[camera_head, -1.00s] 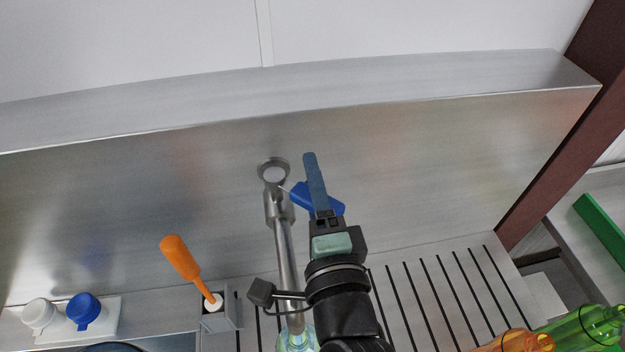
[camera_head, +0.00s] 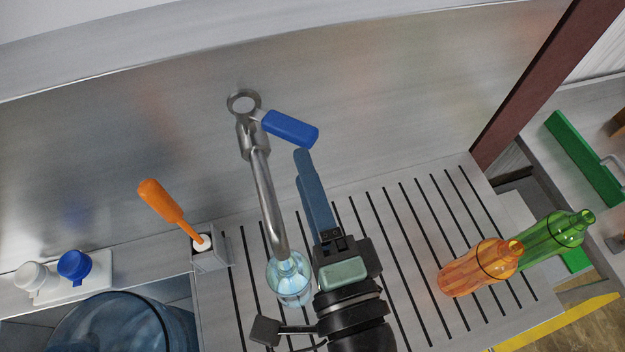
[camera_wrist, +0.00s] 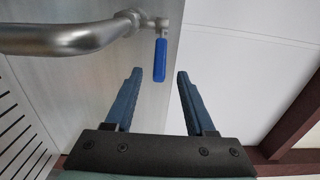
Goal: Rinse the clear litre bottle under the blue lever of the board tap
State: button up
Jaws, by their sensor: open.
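The clear, bluish litre bottle (camera_head: 290,284) stands upright on the slatted drainboard, its mouth at the lower end of the metal tap spout (camera_head: 264,195). I cannot tell whether water is running. The blue lever (camera_head: 290,128) sticks out to the right from the tap head; it also shows in the wrist view (camera_wrist: 160,60), hanging down in the picture. My gripper (camera_head: 303,158) is open and empty, pointing up the picture to the right of the spout, with its tips below the lever and apart from it.
An orange bottle (camera_head: 475,270) and a green bottle (camera_head: 550,240) are on the right. An orange-handled brush (camera_head: 160,202) stands in a holder (camera_head: 210,259) left of the slats. White and blue caps (camera_head: 74,265) and a large blue vessel (camera_head: 125,325) are at the left.

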jog(key=shift+v, duration=0.8)
